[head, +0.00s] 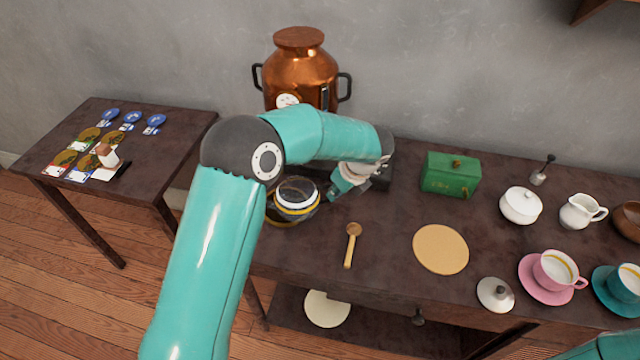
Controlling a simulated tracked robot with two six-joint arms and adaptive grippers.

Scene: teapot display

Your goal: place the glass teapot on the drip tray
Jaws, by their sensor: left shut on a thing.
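The glass teapot (297,195), with a pale round top, a dark centre and an amber band low down, is left of the middle of the dark table. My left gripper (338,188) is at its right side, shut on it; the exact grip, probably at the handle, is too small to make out. My left arm crosses in front and hides part of the area behind the teapot. I cannot make out the drip tray clearly; dark surfaces below the copper urn (300,70) are mostly covered by my arm. My right gripper is out of view.
A wooden spoon (352,245) and a round tan mat (440,249) lie in front. A green box (451,176), white sugar bowl (520,205), milk jug (582,211), loose lid (495,294) and pink cup (556,270) stand to the right. A side table (180,130) stands left.

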